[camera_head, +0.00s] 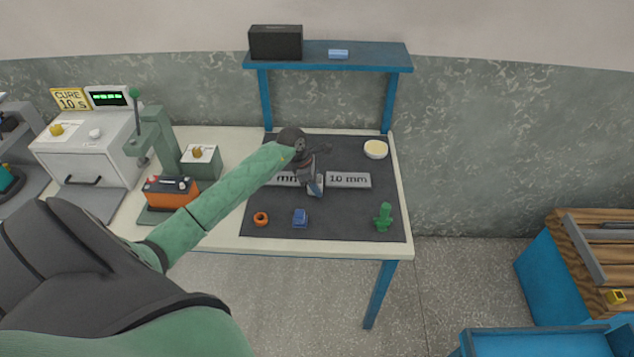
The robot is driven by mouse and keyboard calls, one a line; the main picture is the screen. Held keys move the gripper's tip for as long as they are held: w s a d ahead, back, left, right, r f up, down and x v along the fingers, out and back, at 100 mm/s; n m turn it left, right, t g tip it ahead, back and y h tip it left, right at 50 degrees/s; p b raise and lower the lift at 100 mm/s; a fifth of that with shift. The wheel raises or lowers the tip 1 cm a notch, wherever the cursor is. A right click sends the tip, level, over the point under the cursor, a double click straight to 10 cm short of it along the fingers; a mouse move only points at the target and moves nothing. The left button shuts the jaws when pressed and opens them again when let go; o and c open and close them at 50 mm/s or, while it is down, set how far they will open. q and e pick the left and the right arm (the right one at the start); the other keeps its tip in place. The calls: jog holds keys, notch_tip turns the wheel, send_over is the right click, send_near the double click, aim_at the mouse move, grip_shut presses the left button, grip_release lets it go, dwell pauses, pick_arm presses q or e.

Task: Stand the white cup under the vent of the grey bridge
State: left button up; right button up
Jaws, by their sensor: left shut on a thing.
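My left gripper (315,188) is over the middle of the dark mat, pointing down between two grey pieces. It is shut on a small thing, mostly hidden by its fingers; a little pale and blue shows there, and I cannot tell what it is. A grey piece marked "10 mm" (348,180) lies right of the gripper, and another grey piece (284,179) shows partly behind my arm on the left. A round white cup-like dish (375,150) stands at the mat's back right, apart from the gripper. I cannot make out a vent. My right gripper is not in view.
On the dark mat (345,225) are an orange ring (261,219), a blue block (300,218) and a green cactus-like piece (383,217). A blue shelf (365,57) rises behind, bearing a black box (275,42). A green press (165,140) stands left.

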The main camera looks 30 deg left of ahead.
pick_arm(q)
jog(key=shift+f, duration=0.15)
jog(key=o, duration=1)
